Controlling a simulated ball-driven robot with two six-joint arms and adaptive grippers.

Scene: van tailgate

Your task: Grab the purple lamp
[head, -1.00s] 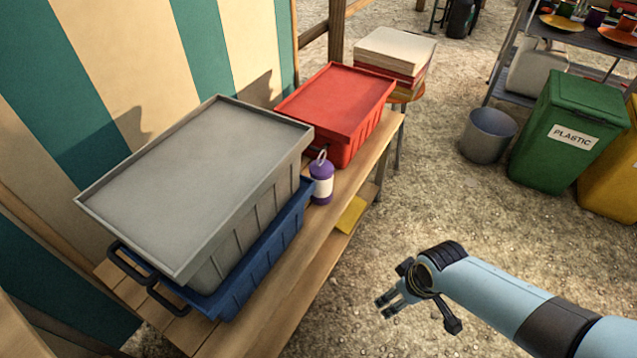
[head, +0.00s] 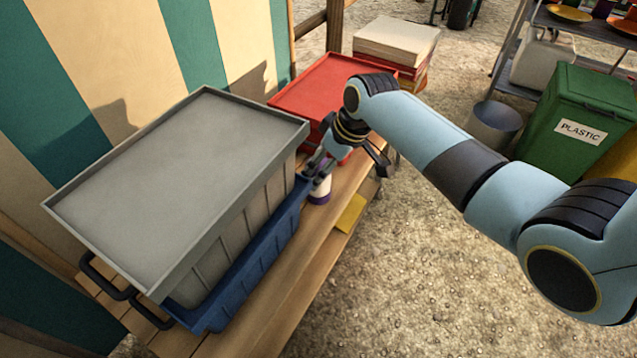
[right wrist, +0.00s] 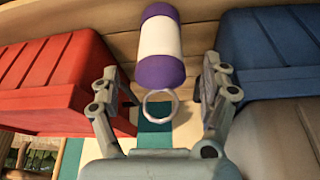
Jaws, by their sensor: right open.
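The purple lamp (head: 320,190) has purple ends, a white middle and a ring handle, and stands on the wooden bench. In the head view my right gripper (head: 317,170) covers its upper part. In the right wrist view the lamp (right wrist: 159,48) lies ahead between the two fingers of my right gripper (right wrist: 165,90), which is open. The ring sits between the fingers, and gaps show on both sides, so the fingers look clear of the lamp. My left gripper is not in view.
A grey crate (head: 190,150) in a blue crate (head: 245,275) stands just left of the lamp. A red crate (head: 315,88) is close behind it. The bench (head: 300,285) has a bare strip along its front. A yellow item (head: 350,213) lies lower, right of the lamp.

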